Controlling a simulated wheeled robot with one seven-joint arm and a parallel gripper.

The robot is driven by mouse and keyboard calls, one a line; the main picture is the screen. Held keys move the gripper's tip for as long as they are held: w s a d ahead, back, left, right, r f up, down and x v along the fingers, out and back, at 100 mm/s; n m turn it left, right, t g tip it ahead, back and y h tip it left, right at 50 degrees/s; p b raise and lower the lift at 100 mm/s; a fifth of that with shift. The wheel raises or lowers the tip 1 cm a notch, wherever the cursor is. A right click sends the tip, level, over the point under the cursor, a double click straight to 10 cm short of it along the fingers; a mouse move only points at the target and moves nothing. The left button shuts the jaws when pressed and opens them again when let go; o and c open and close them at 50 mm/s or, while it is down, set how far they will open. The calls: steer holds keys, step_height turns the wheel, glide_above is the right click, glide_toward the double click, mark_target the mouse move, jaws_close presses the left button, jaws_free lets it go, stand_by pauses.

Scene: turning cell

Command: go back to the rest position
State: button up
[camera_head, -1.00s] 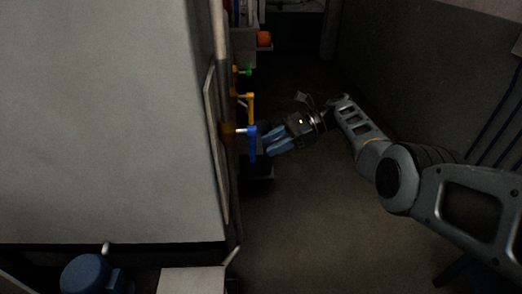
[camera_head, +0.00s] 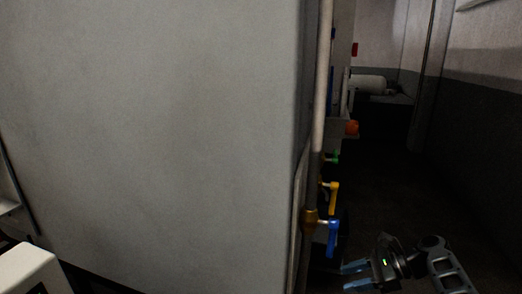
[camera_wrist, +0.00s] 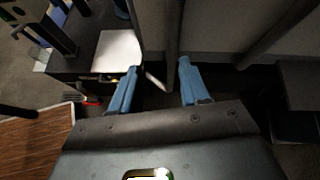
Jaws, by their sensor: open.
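My gripper (camera_head: 356,276) is at the lower right of the head view, with blue fingers pointing left. In the wrist view its two blue fingers (camera_wrist: 157,80) are spread apart with nothing held between them. In the head view it is below and right of a blue-handled valve (camera_head: 332,236), apart from it. My grey arm runs off the bottom right edge.
A large grey cabinet (camera_head: 160,130) fills the left. Along its right side are a yellow-handled valve (camera_head: 333,190), a green one (camera_head: 332,159) and an orange object (camera_head: 352,128). A dark aisle floor (camera_head: 385,195) lies open to the right. The wrist view shows a white panel (camera_wrist: 118,50).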

steer(key=s+a+f+n+t+h, duration=0.1)
steer(key=s+f+h, duration=0.1)
steer(key=s+f, duration=0.5)
steer(key=s+f+n+t+h, duration=0.1)
steer(key=s+f+h, duration=0.3)
steer(key=f, duration=0.6)
steer(key=s+f+n+t+h, duration=0.25)
steer(key=s+n, duration=0.25)
steer(key=s, duration=1.3)
steer(key=s+a+r+n+t+h, duration=0.1)
steer(key=s+r+n+t+h, duration=0.35)
steer(key=s+r, duration=0.9)
steer(key=s+a+r+n+t, duration=0.1)
steer(key=s+r+n, duration=0.3)
steer(key=r, duration=0.6)
steer(key=s+a+r+n+t+y, duration=0.1)
steer(key=s+r, duration=0.4)
steer(key=r, duration=0.5)
steer(key=n+t, duration=0.1)
steer(key=n, duration=0.1)
steer(key=shift+r+n+y, duration=0.3)
steer(key=shift+r+n, duration=0.05)
steer(key=shift+r, duration=0.05)
steer(key=shift+s+a, duration=0.15)
